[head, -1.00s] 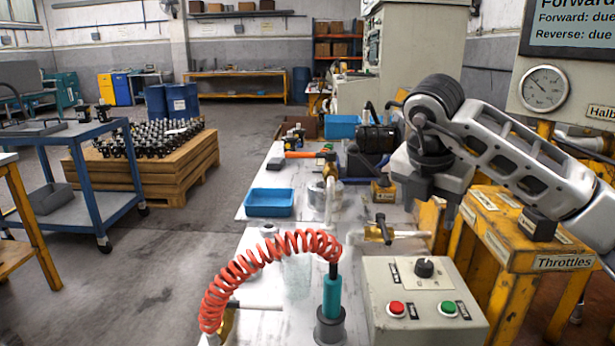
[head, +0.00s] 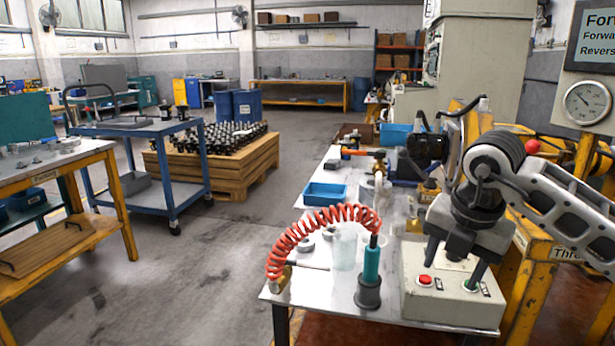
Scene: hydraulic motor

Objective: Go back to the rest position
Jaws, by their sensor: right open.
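My right gripper (head: 454,264) shows in the head view at the right. Its arm comes in from the right edge. The gripper points down with its fingers apart, in front of and over the grey control box (head: 440,305), and nothing shows between the fingers. Whether the fingers touch the box cannot be told. My left gripper is not in view.
The workbench (head: 300,284) carries a red coiled hose (head: 310,222), a teal air tool (head: 371,262) in a dark holder and a blue tray (head: 324,194). A blue trolley (head: 190,211) and a yellow-framed table (head: 125,205) stand left. Floor between is clear.

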